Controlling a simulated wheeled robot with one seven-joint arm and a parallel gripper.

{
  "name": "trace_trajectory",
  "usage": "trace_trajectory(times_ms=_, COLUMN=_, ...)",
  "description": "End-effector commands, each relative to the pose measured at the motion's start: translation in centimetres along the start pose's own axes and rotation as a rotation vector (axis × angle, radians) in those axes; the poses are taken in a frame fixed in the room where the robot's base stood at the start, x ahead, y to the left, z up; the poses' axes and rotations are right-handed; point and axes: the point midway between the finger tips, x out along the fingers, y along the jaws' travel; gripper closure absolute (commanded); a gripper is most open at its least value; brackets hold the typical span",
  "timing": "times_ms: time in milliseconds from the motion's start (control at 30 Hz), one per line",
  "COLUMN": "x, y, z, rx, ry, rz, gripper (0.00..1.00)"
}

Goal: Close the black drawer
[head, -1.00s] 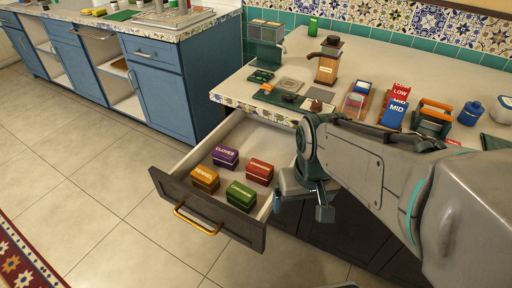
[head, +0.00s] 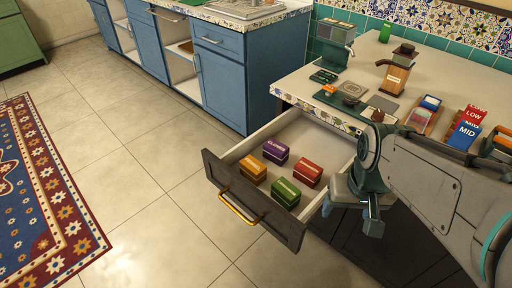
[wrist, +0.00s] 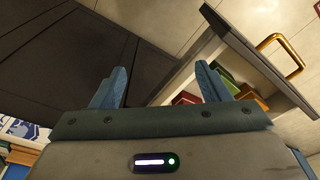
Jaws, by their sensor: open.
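The black drawer (head: 230,191) stands pulled out from under the counter, its dark front facing lower left with a brass handle (head: 241,207). Inside are purple (head: 275,151), orange (head: 252,169), red (head: 307,172) and green (head: 285,192) boxes. My gripper (head: 351,206) is beside the drawer's right side, apart from the handle. In the wrist view the gripper (wrist: 163,88) has its two blue fingers spread with nothing between them. The drawer front (wrist: 255,60) and handle (wrist: 281,52) show there at upper right, beyond the right finger.
The counter (head: 350,75) above holds a grinder (head: 396,75), blue MID box (head: 464,136) and other items. Blue cabinets (head: 224,80) stand at the back left. The tiled floor before the drawer is clear; a patterned rug (head: 50,190) lies at left.

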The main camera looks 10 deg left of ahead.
Motion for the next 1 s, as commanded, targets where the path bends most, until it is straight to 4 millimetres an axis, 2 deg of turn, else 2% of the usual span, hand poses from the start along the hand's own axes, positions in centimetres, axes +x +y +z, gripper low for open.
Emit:
trace_trajectory(times_ms=33, x=-0.1, y=-0.2, z=-0.2, rx=-0.01, ry=-0.001, rz=0.0, gripper=0.45)
trace_trajectory(times_ms=100, x=-0.3, y=-0.8, z=-0.6, rx=-0.039, ry=-0.005, rz=0.0, gripper=0.64)
trace_trajectory(times_ms=133, x=-0.4, y=-1.2, z=-0.9, rx=-0.057, ry=-0.009, rz=0.0, gripper=0.68)
trace_trajectory(times_ms=267, x=-1.0, y=-3.8, z=-2.4, rx=-0.172, ry=-0.026, rz=0.004, gripper=0.68)
trace_trajectory(times_ms=400, x=-1.7, y=-7.7, z=-4.0, rx=-0.323, ry=-0.043, rz=0.016, gripper=0.68)
trace_trajectory(times_ms=600, x=-2.4, y=-14.0, z=-5.3, rx=-0.532, ry=-0.057, rz=0.042, gripper=0.68)
trace_trajectory(times_ms=800, x=-3.0, y=-20.8, z=-4.9, rx=-0.733, ry=-0.057, rz=0.076, gripper=0.68)
trace_trajectory(times_ms=900, x=-3.2, y=-23.6, z=-4.4, rx=-0.811, ry=-0.052, rz=0.092, gripper=0.68)
trace_trajectory(times_ms=1000, x=-3.3, y=-25.5, z=-3.8, rx=-0.864, ry=-0.048, rz=0.103, gripper=0.68)
